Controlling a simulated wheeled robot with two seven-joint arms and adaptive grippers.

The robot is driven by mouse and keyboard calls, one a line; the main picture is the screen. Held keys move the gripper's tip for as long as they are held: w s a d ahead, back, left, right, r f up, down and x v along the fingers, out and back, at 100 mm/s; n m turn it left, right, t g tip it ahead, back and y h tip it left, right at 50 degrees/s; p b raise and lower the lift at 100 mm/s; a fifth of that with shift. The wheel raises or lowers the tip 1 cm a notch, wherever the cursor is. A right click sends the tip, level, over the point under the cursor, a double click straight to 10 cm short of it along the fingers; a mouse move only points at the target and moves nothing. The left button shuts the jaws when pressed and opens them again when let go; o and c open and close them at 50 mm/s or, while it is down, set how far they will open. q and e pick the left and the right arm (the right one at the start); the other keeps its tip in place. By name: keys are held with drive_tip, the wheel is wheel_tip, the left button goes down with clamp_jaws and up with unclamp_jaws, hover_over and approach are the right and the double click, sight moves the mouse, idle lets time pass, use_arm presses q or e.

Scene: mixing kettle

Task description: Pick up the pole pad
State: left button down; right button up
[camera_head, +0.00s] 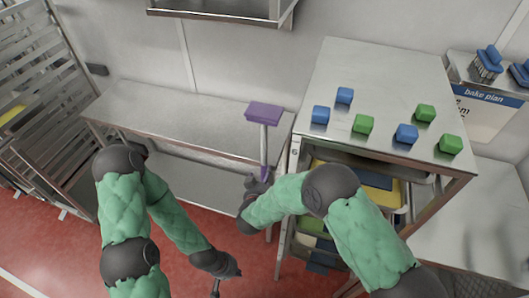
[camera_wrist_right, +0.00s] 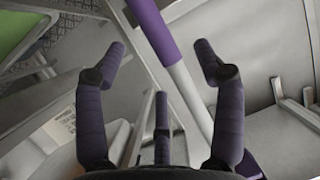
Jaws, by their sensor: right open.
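The pole pad has a flat purple head (camera_head: 264,112) and a white pole with purple sections. It stands upright between the steel table and the steel cabinet in the head view. In the right wrist view, its pole (camera_wrist_right: 187,92) runs diagonally between my open fingers, nearer the right-hand finger; I cannot tell whether they touch. My right gripper (camera_head: 257,184) is beside the pole's lower purple section and also shows in the wrist view (camera_wrist_right: 160,52), open. My left gripper (camera_head: 228,270) hangs low over the red floor, away from the pole; its fingers are too small to read.
A bare steel table (camera_head: 185,118) stands at left. A steel cabinet (camera_head: 340,75) at right carries several blue and green blocks. A wire rack (camera_head: 45,100) stands at far left, and a shelf (camera_head: 225,12) hangs above. Red floor (camera_head: 75,255) is open at lower left.

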sight(265, 170)
drive_tip(key=b+x, duration=0.1)
drive_tip(key=x, duration=0.6)
drive_tip(key=shift+w+d+f, duration=0.1)
drive_tip(key=shift+d+f, duration=0.05)
drive_tip(key=shift+d, duration=0.05)
clamp_jaws()
